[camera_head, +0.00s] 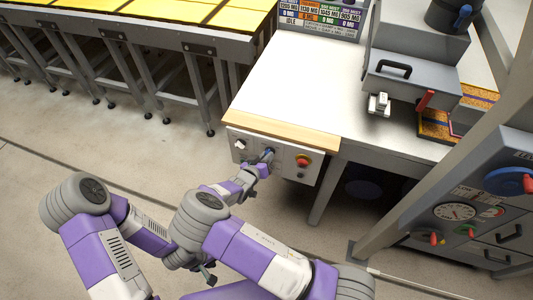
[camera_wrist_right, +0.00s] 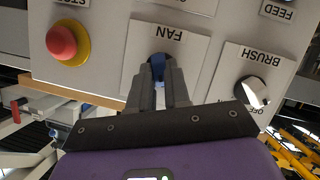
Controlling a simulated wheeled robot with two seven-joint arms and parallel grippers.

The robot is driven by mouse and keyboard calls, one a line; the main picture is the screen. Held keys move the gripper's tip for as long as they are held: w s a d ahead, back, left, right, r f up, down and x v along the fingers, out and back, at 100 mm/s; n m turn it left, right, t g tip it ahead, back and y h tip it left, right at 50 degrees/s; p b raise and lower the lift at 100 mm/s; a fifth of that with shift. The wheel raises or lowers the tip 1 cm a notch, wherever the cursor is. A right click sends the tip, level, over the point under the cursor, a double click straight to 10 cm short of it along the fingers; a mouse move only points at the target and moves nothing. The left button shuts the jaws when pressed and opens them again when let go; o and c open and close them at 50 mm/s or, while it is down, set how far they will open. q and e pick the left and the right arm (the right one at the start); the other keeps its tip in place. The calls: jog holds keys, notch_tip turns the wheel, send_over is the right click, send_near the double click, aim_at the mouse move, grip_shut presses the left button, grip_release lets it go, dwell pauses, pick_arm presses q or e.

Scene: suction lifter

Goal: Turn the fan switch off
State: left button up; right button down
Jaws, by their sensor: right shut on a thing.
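The fan switch (camera_wrist_right: 157,66) is a blue knob on a pale plate labelled FAN, which appears upside down in the right wrist view. My right gripper (camera_wrist_right: 160,82) is shut on this knob, its dark fingers at the knob's sides. The fingers hide part of the knob, and I cannot read its setting. In the head view my right gripper (camera_head: 267,155) is at the middle of the control panel (camera_head: 282,176) on the table front. My left gripper (camera_head: 207,276) hangs low, partly behind my right arm, its jaws unclear.
The white table (camera_head: 290,85) above is mostly clear. A grey machine (camera_head: 415,75) stands at its right. Open floor lies left.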

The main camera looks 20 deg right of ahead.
jog(key=shift+w+a+f+n+h, duration=0.1)
jog(key=shift+n+h, duration=0.4)
jog(key=shift+n, duration=0.3)
jog(key=shift+a+n+h, duration=0.1)
jog(key=shift+n+h, duration=0.4)
jog(key=shift+n, duration=0.3)
jog(key=c, duration=1.1)
grip_release()
jog(key=shift+g, duration=0.3)
jog(key=v, duration=0.7)
jog(key=shift+s+a, duration=0.2)
jog(key=shift+d, duration=0.1)
